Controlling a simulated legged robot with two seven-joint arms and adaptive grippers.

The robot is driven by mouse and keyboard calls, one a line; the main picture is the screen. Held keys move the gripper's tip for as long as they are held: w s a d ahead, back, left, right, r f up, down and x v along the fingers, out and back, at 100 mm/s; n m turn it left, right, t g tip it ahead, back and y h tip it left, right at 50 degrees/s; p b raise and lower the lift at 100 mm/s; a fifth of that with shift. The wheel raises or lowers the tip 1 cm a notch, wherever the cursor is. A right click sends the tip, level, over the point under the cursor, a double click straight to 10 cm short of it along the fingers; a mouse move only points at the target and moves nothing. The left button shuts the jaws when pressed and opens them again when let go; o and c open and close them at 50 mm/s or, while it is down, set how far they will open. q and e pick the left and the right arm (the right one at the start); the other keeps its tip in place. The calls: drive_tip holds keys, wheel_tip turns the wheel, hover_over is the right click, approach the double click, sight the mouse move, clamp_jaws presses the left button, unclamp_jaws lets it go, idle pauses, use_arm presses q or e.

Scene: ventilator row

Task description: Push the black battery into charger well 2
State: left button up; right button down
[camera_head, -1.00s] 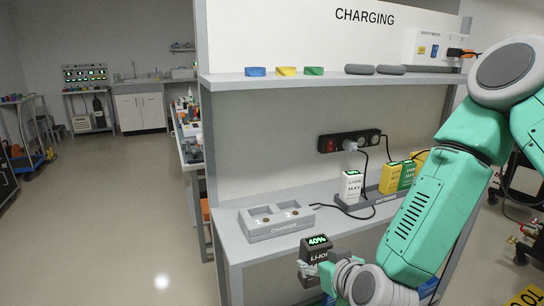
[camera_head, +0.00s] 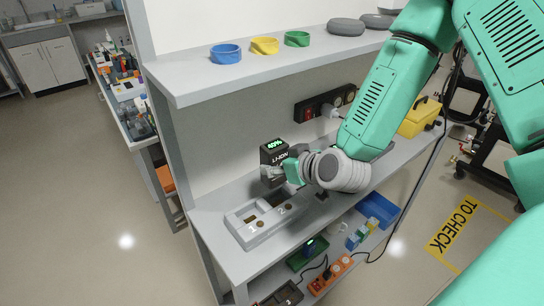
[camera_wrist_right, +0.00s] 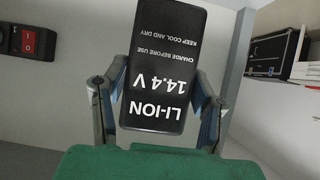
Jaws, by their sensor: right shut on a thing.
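The black battery (camera_head: 274,153) shows a green 40% display on top and LI-ION lettering. My right gripper (camera_head: 277,173) is shut on it and holds it upright over the workbench, just behind the charger. In the right wrist view the black battery (camera_wrist_right: 166,70) sits between the two fingers of my right gripper (camera_wrist_right: 157,115), with "LI-ION 14.4 V" facing the camera. The grey charger (camera_head: 247,236) lies on the bench with two wells; well 2 (camera_head: 279,199) is the right one, partly below the battery. Both wells look empty. My left gripper is out of view.
A shelf (camera_head: 200,82) with blue, yellow and green rings overhangs the back of the bench. A black power strip (camera_head: 318,105) is on the back panel.

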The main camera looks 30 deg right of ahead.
sight(283, 180)
drive_tip(key=shift+d+f, duration=0.15)
drive_tip(key=shift+f, duration=0.2)
drive_tip(key=d+f+b, duration=0.2)
drive_tip(key=f, duration=0.1)
drive_tip(key=shift+w+d, duration=0.15)
drive_tip(key=shift+w, duration=0.05)
drive_tip(key=shift+f+b, duration=0.2)
drive_tip(key=shift+b, duration=0.2)
drive_tip(key=shift+s+a+f, duration=0.1)
drive_tip(key=shift+a+f, duration=0.1)
drive_tip(key=shift+a, duration=0.1)
drive_tip(key=shift+a+f+b, duration=0.75)
drive_tip(key=shift+a+b, duration=0.05)
drive_tip(key=shift+b, duration=0.25)
drive_tip(key=shift+d, duration=0.1)
drive_tip(key=shift+d+f, duration=0.15)
drive_tip(key=shift+d, duration=0.7)
drive_tip(key=shift+d+f, duration=0.1)
drive_tip(key=shift+d, duration=0.05)
drive_tip(key=shift+a, duration=0.7)
drive_tip(key=shift+d, duration=0.8)
drive_tip(key=shift+a, duration=0.75)
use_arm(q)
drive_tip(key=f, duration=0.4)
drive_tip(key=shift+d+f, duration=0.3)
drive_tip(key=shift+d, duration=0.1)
use_arm(e)
drive_tip(key=shift+a, duration=0.1)
